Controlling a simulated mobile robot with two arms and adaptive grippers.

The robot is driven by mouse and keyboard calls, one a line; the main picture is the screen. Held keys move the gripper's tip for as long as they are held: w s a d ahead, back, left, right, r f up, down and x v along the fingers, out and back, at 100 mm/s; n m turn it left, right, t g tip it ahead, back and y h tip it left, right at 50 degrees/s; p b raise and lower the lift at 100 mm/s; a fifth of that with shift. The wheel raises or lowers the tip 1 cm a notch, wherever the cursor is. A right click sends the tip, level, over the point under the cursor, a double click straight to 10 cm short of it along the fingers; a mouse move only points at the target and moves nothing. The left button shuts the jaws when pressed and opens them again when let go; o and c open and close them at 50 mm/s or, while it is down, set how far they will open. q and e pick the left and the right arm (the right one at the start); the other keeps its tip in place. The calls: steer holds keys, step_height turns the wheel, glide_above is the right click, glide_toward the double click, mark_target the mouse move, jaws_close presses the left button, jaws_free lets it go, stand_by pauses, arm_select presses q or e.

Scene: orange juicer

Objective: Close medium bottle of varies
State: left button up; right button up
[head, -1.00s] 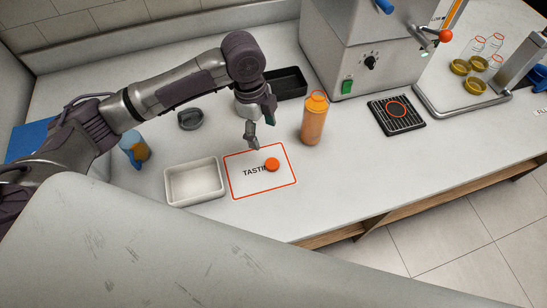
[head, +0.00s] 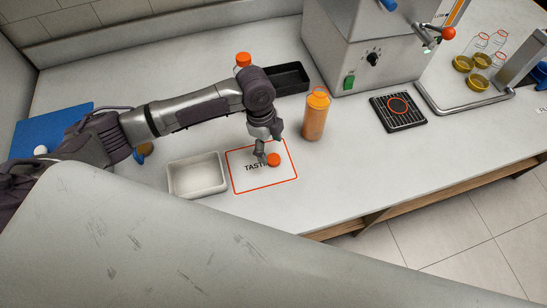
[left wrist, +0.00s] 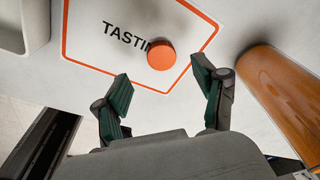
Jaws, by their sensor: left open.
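An orange bottle (head: 314,117) stands upright on the counter in front of the machine, filled with orange juice; it also shows at the right of the left wrist view (left wrist: 287,92). An orange cap (head: 274,160) lies on the white tasting mat (head: 285,181) with the orange border. In the left wrist view the cap (left wrist: 161,54) sits ahead of the fingers. My left gripper (head: 266,158) is low over the mat, just beside the cap. Its fingers (left wrist: 165,88) are apart with nothing between them. My right gripper is not in view.
A white tray (head: 197,191) stands left of the mat, and a black tray (head: 290,78) is behind my left arm. Another orange-capped container (head: 243,59) stands at the back. A black drip grid (head: 398,122) lies right of the bottle. The front counter is clear.

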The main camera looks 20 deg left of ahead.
mark_target(273, 158)
arm_select(q)
steer(key=shift+d+f+p, duration=0.25)
steer(key=shift+f+p, duration=0.15)
steer(key=shift+f, duration=0.9)
steer(key=shift+d+f+p, duration=0.25)
steer(key=shift+f+p, duration=0.1)
steer(key=shift+f, duration=0.9)
steer(key=c, duration=0.8)
